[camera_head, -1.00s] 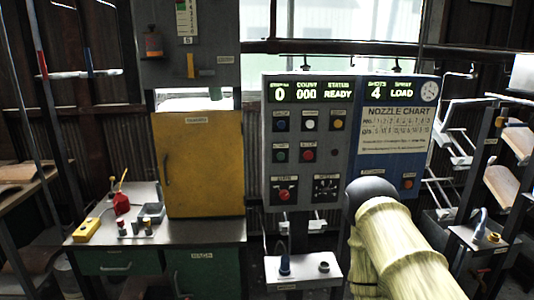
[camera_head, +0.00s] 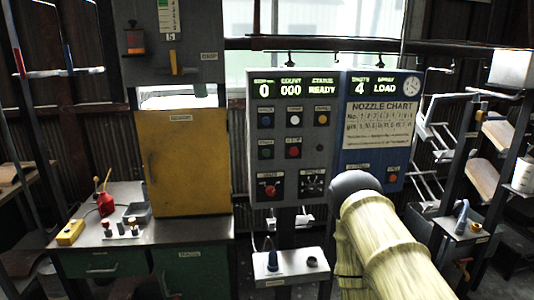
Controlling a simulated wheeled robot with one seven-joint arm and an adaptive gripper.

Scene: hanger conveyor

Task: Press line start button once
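The grey control panel (camera_head: 250,130) stands in the middle of the view, with lit readouts 0, 000 and READY on top. Its buttons are a blue one (camera_head: 265,121), a white one (camera_head: 294,120), an amber one (camera_head: 322,118), a green one (camera_head: 265,152) and a red one (camera_head: 293,151). Their labels are too small to read, so I cannot tell which is line start. A red knob (camera_head: 270,190) and a selector dial (camera_head: 312,185) sit below. My yellow-sleeved arm reaches up from the lower right, its dark rounded end over the panel's lower right. My gripper does not show.
A blue panel (camera_head: 375,160) with a nozzle chart (camera_head: 380,123) adjoins on the right; its readouts show 4 and LOAD. A shelf (camera_head: 295,262) juts out below. A yellow cabinet (camera_head: 185,165) and a bench (camera_head: 190,232) stand left, racks (camera_head: 500,165) right.

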